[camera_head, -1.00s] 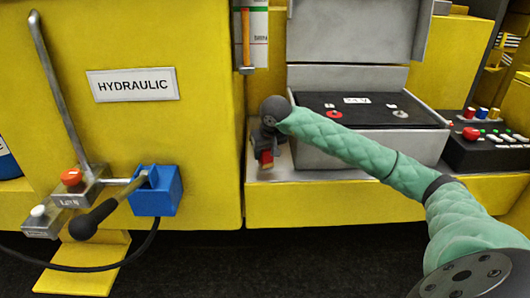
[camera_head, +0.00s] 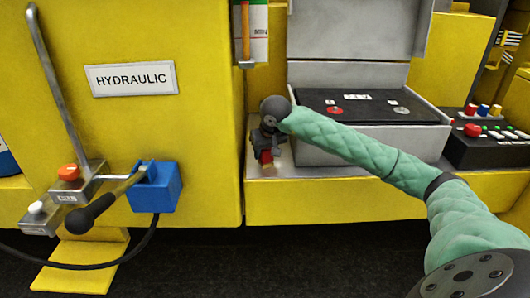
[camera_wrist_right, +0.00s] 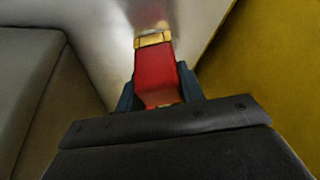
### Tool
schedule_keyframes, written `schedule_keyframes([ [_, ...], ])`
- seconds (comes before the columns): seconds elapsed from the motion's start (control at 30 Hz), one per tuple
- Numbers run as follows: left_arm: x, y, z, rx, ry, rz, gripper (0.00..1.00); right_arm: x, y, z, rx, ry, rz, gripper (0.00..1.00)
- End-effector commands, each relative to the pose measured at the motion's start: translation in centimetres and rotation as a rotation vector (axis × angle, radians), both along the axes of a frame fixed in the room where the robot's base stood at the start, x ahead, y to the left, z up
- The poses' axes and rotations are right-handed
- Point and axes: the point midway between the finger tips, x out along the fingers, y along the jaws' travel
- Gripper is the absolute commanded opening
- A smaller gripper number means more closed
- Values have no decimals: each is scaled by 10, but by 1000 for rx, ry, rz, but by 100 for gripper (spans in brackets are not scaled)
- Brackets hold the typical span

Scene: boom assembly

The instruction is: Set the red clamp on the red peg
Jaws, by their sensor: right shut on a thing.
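My right gripper (camera_head: 266,150) points down at the left end of the grey ledge, left of the battery. It is shut on the red clamp (camera_head: 265,157), which shows small and partly hidden under the wrist. In the right wrist view the red clamp (camera_wrist_right: 155,75) is between the two dark fingers, with a brass-coloured end (camera_wrist_right: 152,40) beyond it. The red peg (camera_head: 335,110) is on the black battery top, to the right of the gripper and apart from the clamp. My left gripper is not in view.
The battery's grey box (camera_head: 400,142) has a raised lid (camera_head: 350,35) behind it and a grey terminal (camera_head: 401,110). A yellow wall (camera_head: 190,110) stands close left of the gripper. A control panel (camera_head: 485,150) is at the right. My right forearm crosses in front of the battery.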

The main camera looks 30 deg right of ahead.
Motion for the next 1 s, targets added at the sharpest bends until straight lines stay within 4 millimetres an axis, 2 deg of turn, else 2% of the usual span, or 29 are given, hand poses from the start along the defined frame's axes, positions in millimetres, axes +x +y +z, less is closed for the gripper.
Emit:
schedule_keyframes([
  [0.17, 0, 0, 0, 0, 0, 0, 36, 0, 0, -1, 0, 1, 0, 0],
  [0.2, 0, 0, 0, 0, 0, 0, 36, 0, 0, -1, 0, 1, 0, 40],
  [0.3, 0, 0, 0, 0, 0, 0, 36, 0, 0, -1, 0, 1, 1, 60],
  [0.33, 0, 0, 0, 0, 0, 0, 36, 0, 0, -1, 0, 1, 1, 64],
  [0.73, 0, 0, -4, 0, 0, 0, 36, -2, 0, 4, 0, 0, 1, 64],
  [1.0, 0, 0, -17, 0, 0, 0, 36, -16, 3, 37, -1, -2, 1, 64],
])
